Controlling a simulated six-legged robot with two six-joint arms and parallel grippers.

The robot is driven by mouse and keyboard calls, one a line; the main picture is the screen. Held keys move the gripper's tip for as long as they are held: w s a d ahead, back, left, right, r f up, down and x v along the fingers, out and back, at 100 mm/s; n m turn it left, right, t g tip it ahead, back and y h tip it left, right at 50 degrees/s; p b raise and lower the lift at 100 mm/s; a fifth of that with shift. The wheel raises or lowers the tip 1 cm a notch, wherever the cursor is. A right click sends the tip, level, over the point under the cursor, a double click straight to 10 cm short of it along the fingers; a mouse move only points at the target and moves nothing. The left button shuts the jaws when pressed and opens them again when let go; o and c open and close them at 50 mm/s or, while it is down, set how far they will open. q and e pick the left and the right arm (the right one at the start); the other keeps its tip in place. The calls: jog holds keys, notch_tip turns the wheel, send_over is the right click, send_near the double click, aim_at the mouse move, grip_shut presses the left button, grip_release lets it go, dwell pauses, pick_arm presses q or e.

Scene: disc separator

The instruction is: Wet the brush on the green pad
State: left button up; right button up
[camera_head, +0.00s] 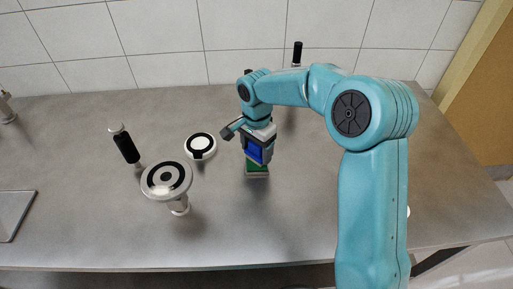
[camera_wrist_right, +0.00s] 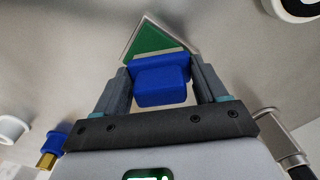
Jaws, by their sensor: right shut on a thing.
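The green pad (camera_head: 258,169) sits in a thin pale frame on the grey table, near the middle of the head view. It also shows in the right wrist view (camera_wrist_right: 152,38), just beyond my fingertips. My right gripper (camera_head: 258,156) points down right over the pad. It is shut on the blue brush (camera_head: 254,149), which sits between the two grey fingers in the right wrist view (camera_wrist_right: 160,82). The brush's lower end is hidden, so I cannot tell whether it touches the pad. My left gripper is not in view.
Left of the pad stand a round metal piece with a black ring (camera_head: 180,203), a flat white disc (camera_head: 200,155) and a black-handled tool (camera_head: 127,147). Another black handle (camera_head: 297,50) stands behind my arm. A metal plate (camera_head: 14,212) lies at the left edge. The front table is clear.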

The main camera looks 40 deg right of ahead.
dwell(0.3)
notch_tip(320, 180, up, 7)
jog(key=p, duration=0.5)
dwell(0.4)
dwell(0.4)
jog(key=s+a+f+n, duration=0.1)
jog(key=a+n, duration=0.2)
jog(key=n, duration=0.1)
jog(key=s+a+f+n, duration=0.1)
jog(key=a+n, duration=0.3)
jog(key=s+a+f+n, duration=0.1)
jog(key=a+n, duration=0.3)
jog(key=n, duration=0.1)
jog(key=shift+s+f, duration=0.25)
jog(key=shift+f, duration=0.1)
jog(key=shift+w+a+n, duration=0.15)
jog(key=shift+n, duration=0.95)
